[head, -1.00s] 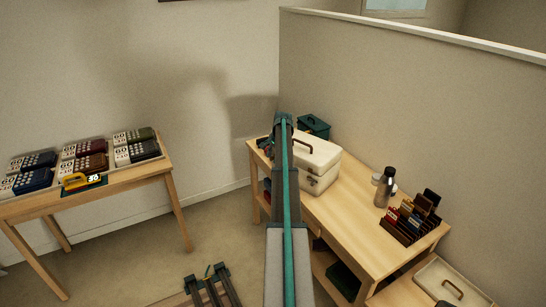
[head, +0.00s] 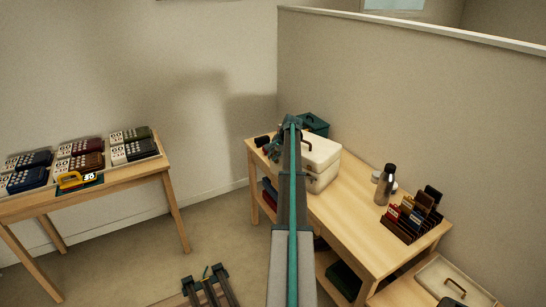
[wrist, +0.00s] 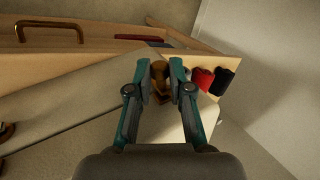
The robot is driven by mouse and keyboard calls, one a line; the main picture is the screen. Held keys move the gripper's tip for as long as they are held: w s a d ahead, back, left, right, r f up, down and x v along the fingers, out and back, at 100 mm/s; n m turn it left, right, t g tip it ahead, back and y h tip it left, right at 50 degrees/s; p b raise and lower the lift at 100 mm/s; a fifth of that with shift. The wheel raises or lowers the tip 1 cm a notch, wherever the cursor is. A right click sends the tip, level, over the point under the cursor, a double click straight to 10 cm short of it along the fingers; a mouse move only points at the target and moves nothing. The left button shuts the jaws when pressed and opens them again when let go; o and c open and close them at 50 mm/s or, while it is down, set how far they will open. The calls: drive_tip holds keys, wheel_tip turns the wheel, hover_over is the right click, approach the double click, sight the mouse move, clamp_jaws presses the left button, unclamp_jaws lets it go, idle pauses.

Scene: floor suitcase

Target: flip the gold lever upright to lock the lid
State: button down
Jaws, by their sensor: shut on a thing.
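The cream case (head: 322,152) with a dark carrying handle (head: 307,143) stands closed on the wooden table in the head view. Its pale surface (wrist: 80,95) crosses the wrist view at a slant. The gold lever (wrist: 160,80) sits between the fingertips of my gripper (wrist: 161,80) and is partly hidden by them. My gripper is shut on the lever, at the case's edge. A second brass fitting (wrist: 6,131) shows at the left edge of the wrist view. In the head view my arm hides the near left part of the case and the lever.
A red item (wrist: 202,78) and a black item (wrist: 223,80) lie just beyond the fingers. A steel bottle (head: 386,183) and a card rack (head: 412,216) stand to the right, with bare tabletop (head: 345,205) between.

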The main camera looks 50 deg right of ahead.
drive_tip(key=c, duration=1.1)
unclamp_jaws()
drive_tip(key=shift+o, duration=0.2)
drive_tip(key=shift+s+r, duration=0.1)
drive_tip(key=shift+r, duration=0.05)
drive_tip(key=v, duration=1.1)
drive_tip(key=shift+s+r, duration=0.15)
drive_tip(key=shift+r, duration=0.15)
